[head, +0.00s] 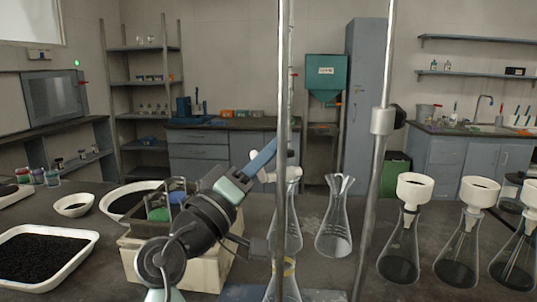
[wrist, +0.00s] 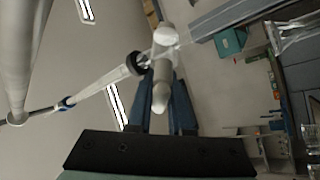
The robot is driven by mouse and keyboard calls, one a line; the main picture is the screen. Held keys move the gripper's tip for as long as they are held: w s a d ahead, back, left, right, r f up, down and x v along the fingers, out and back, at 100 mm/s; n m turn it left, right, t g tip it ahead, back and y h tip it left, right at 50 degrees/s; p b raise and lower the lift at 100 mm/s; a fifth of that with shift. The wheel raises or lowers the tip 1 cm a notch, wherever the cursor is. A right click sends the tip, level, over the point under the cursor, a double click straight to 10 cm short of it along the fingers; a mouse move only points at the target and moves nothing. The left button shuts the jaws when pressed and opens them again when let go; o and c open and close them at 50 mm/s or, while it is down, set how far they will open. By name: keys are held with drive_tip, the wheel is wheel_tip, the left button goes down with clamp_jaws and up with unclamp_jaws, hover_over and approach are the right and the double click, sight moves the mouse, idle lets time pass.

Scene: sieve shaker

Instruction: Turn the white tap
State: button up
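The white tap (wrist: 161,80) is on the thin glass burette in the wrist view, with a rounded end pointing towards my gripper. In the head view the white tap (head: 291,175) shows partly, behind a metal rod. My gripper (head: 268,152) reaches up and right to it, with blue fingers at the tap. In the wrist view the blue fingers of my gripper (wrist: 161,95) stand on either side of the tap's rounded end. Whether they press on it or stand just clear of it I cannot tell.
Several flasks with white funnels (head: 414,190) stand further right. A white tray of dark grains (head: 85,236) lies left.

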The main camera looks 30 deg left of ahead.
drive_tip(key=o, duration=0.4)
drive_tip(key=shift+c, duration=0.2)
wheel_tip(320, 180, up, 10)
drive_tip(key=p, duration=0.2)
